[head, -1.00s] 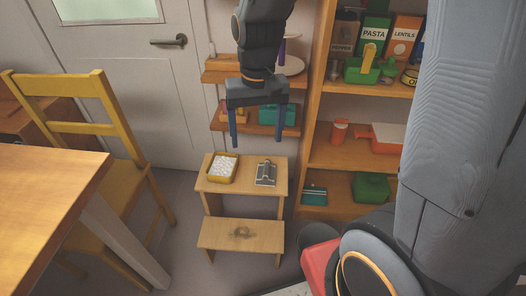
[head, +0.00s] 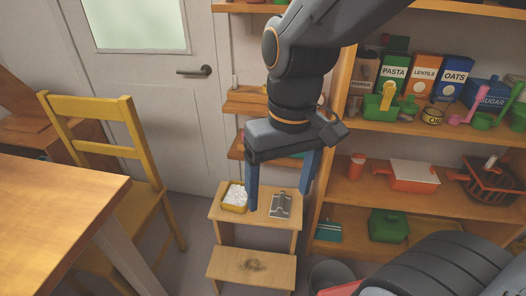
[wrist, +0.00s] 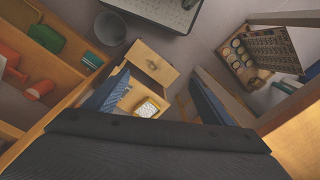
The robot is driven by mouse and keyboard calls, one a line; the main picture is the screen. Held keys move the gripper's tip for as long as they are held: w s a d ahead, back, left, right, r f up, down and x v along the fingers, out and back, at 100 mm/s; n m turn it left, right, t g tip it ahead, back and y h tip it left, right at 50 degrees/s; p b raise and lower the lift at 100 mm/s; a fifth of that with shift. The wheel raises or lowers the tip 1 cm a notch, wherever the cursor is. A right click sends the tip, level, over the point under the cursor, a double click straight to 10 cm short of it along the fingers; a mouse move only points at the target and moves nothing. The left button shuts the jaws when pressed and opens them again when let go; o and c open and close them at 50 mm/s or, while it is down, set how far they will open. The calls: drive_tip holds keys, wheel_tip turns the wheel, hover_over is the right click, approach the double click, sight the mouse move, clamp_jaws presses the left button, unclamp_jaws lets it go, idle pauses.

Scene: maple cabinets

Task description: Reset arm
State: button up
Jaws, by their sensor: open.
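My gripper (head: 279,184) points down above the small wooden step stool (head: 252,268), its two blue fingers spread apart with nothing between them. In the wrist view my gripper (wrist: 165,105) also shows open, with a blue finger on each side. On the stool's top step lie a yellow tray of white pieces (head: 235,197) and a grey metal clipboard-like item (head: 281,205). The yellow tray also shows in the wrist view (wrist: 148,108). Whether the fingers touch anything on the stool cannot be told from the head view, but they appear above it.
An open wooden shelf (head: 368,215) with boxes and pots stands close on the right. A yellow chair (head: 105,155) and a wooden table (head: 50,215) are at left. A grey bin (wrist: 110,28) stands by the stool. Floor shows between chair and stool.

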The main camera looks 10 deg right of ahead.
drive_tip(key=d+r+m+p, duration=0.2)
drive_tip(key=d+r+p, duration=0.5)
drive_tip(key=p, duration=0.8)
drive_tip(key=shift+d+r+h, duration=0.3)
drive_tip(key=shift+d+r, duration=0.05)
drive_tip(key=shift+d, duration=0.3)
drive_tip(key=shift+o, duration=0.3)
